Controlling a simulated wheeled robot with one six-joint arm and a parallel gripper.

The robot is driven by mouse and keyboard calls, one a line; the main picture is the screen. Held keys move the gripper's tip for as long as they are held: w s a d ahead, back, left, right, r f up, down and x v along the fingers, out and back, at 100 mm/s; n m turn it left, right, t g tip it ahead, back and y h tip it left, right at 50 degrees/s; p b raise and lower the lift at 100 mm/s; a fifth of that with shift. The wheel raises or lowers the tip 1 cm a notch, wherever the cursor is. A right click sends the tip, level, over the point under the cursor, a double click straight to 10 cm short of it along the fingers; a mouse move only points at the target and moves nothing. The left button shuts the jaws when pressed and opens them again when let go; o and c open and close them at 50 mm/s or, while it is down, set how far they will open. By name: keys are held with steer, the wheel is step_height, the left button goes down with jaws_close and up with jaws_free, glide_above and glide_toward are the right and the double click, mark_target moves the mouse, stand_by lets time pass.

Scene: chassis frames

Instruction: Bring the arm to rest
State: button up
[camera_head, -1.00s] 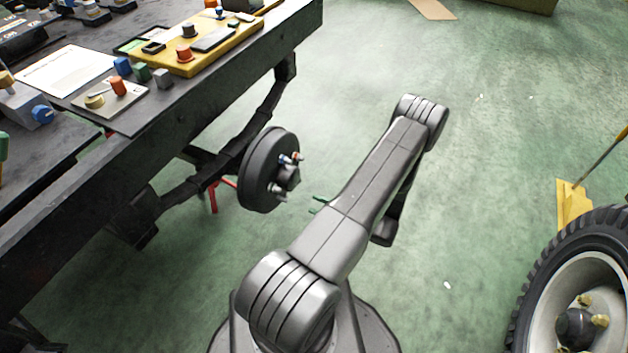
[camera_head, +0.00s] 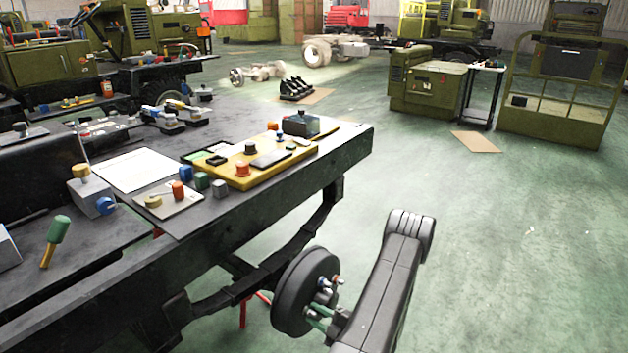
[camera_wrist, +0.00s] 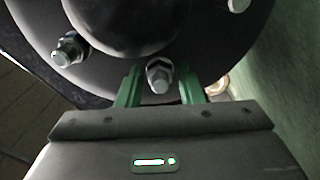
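My gripper (camera_wrist: 160,88) has two green fingers, one on each side of a nut on a stud (camera_wrist: 160,74), with a visible gap on both sides. I cannot tell how deep the fingers reach along it. The stud sits on the face of a dark round wheel hub (camera_wrist: 215,50). A second nut (camera_wrist: 70,48) is on the hub at the left.
A dark workbench (camera_head: 110,270) at the left carries a yellow board (camera_head: 262,165), a white sheet (camera_head: 135,170), small coloured parts and a green-headed mallet (camera_head: 58,232). Green floor (camera_head: 510,270) is open at the right. Olive cabinets (camera_head: 428,85) stand farther back.

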steer(key=shift+w+a, duration=0.15)
steer(key=shift+a, duration=0.05)
steer(key=p+v, duration=0.3)
steer(key=v, duration=1.1)
steer(key=w+a+n+b, duration=0.1)
steer(key=w+a, duration=0.1)
steer(key=a, duration=0.1)
steer(key=w+a+n+b, duration=0.1)
steer(key=w+a+n, duration=0.1)
steer(key=w+a, duration=0.1)
steer(key=w+a+n+b, duration=0.1)
steer(key=w+a+n, duration=0.1)
steer(key=a, duration=0.3)
steer(key=shift+w+a+r, duration=0.1)
steer(key=shift+w+r, duration=0.1)
steer(key=shift+w, duration=0.4)
steer(key=n, duration=0.4)
steer(key=shift+r+n+b, duration=0.1)
steer(key=shift+n+b, duration=0.3)
steer(key=n, duration=0.4)
steer(key=shift+n, duration=0.3)
steer(key=shift+s+r+n, duration=0.1)
steer(key=shift+r+n, duration=0.05)
steer(key=shift+n, duration=1.95)
steer(key=shift+s+a, duration=0.1)
